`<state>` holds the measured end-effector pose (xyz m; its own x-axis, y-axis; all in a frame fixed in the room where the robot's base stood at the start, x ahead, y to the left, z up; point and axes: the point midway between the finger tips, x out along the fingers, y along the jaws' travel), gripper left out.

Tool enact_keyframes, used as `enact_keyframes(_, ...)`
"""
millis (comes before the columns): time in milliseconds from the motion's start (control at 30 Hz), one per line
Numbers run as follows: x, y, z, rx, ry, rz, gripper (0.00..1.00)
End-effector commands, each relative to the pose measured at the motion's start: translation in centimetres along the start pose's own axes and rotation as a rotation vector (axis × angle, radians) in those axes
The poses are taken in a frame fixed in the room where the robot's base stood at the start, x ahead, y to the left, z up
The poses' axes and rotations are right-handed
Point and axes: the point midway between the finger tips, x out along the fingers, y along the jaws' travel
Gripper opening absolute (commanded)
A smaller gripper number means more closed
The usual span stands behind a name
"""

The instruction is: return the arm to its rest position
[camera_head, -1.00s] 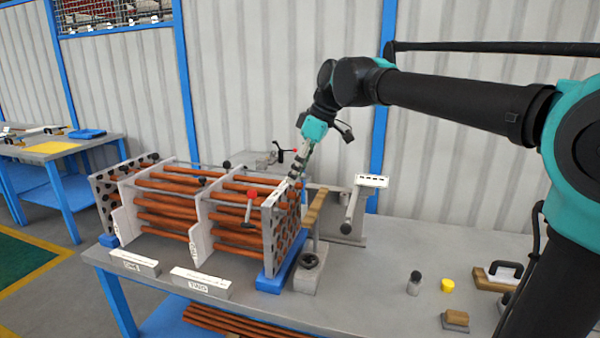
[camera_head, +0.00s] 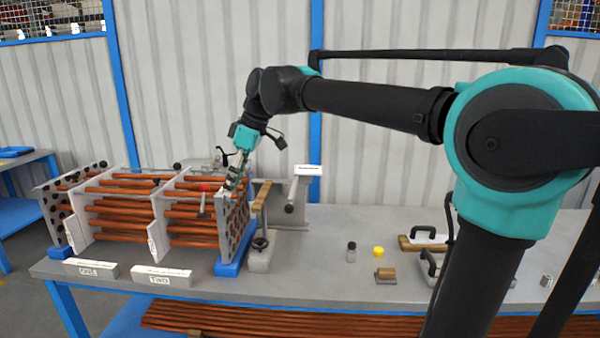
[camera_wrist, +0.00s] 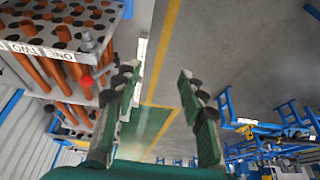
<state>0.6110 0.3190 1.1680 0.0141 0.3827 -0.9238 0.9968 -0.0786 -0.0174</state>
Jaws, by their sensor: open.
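My gripper (camera_head: 234,178) hangs at the right end of the rack of copper-coloured tubes (camera_head: 120,207), by its perforated end plate (camera_head: 238,232). In the wrist view my gripper (camera_wrist: 157,95) has its two green-and-black fingers spread apart, with nothing between them but the distant floor. The perforated plate and tubes (camera_wrist: 62,75) show at the left of that view, beside the left finger. My arm (camera_head: 370,100) is bent and reaches left across the bench. Whether a finger touches the plate cannot be told.
A wooden-handled lever (camera_head: 261,197) and a grey stand (camera_head: 297,197) are just right of the plate. A yellow piece (camera_head: 378,252), a small cylinder (camera_head: 351,252) and handled tools (camera_head: 425,240) lie on the bench (camera_head: 320,280).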

Motion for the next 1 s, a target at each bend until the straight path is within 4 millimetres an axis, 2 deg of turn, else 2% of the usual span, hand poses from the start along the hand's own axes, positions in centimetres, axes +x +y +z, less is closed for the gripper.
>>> enact_keyframes(67, 0.0, 0.0, 0.0, 0.000, 0.000, 0.000, 0.41)
enact_keyframes(333, 1.5, 1.3, 3.7, 0.108, -0.011, 0.040, 0.41)
enact_keyframes(567, 3.3, 2.5, 8.6, 0.247, -0.022, 0.094, 0.41)
enact_keyframes(767, 5.8, 3.2, 15.5, 0.435, -0.033, 0.166, 0.41)
enact_keyframes(867, 7.5, 3.0, 20.5, 0.572, -0.037, 0.221, 0.41)
enact_keyframes(1000, 10.6, 1.3, 29.5, 0.820, -0.039, 0.320, 0.41)
